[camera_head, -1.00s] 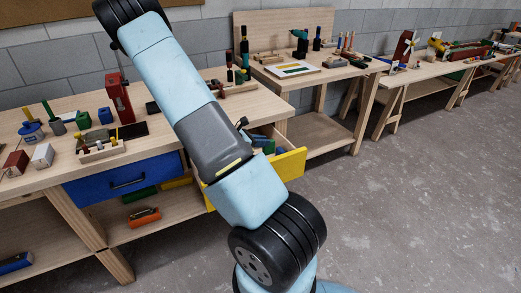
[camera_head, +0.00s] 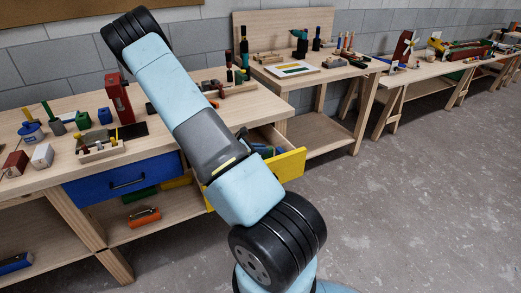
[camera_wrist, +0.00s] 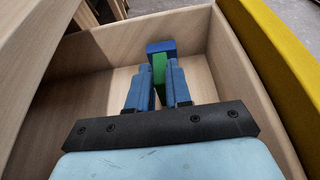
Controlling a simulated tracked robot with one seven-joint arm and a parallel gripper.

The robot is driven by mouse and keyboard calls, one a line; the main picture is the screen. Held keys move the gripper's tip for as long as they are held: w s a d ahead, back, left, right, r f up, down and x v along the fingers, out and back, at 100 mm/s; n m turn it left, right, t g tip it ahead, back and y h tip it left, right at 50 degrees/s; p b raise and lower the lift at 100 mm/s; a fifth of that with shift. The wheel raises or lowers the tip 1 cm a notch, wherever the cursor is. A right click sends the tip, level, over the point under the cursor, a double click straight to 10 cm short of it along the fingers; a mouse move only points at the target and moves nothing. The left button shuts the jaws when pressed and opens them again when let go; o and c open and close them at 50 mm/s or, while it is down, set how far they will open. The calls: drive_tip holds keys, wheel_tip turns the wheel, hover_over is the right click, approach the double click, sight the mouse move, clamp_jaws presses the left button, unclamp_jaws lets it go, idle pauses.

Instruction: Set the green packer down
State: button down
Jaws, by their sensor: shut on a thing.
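The green packer (camera_wrist: 158,72) is a narrow green piece between the two blue fingers of my gripper (camera_wrist: 160,66) in the wrist view. My gripper is shut on it, inside the walls of an open wooden drawer (camera_wrist: 202,82). The drawer's yellow front (camera_wrist: 281,55) is at the right there; it also shows in the head view (camera_head: 285,166). A blue block (camera_wrist: 160,46) is just beyond the packer; I cannot tell whether they touch. The fingers hide the packer's sides, and I cannot tell whether its underside touches the drawer floor.
The drawer's side walls stand close around my gripper. The bench top holds a red tool (camera_head: 119,98), a green block (camera_head: 83,120) and a wooden tray of small pieces (camera_head: 100,145).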

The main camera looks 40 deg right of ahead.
drive_tip(key=shift+f, duration=0.55)
drive_tip(key=c, duration=1.1)
unclamp_jaws()
drive_tip(key=shift+o, duration=0.2)
drive_tip(key=shift+r, duration=0.1)
drive_tip(key=shift+r, duration=0.2)
drive_tip(key=r+v, duration=0.1)
drive_tip(key=v, duration=1)
drive_tip(key=s+a+r+m+t+y, duration=0.3)
drive_tip(key=s+a+r, duration=0.4)
drive_tip(key=r, duration=0.4)
drive_tip(key=s+a+r+m+t+y, duration=0.3)
drive_tip(key=s+a+r+m+y, duration=0.3)
drive_tip(key=r, duration=0.6)
drive_tip(key=s+a+r+m+t+y, duration=0.3)
drive_tip(key=s+a+r+m, duration=0.3)
drive_tip(key=s+a+r, duration=0.2)
wheel_tip(320, 180, up, 3)
drive_tip(key=shift+s+a+r+y, duration=0.25)
drive_tip(key=shift+a+y, duration=0.45)
drive_tip(key=shift+a, duration=0.4)
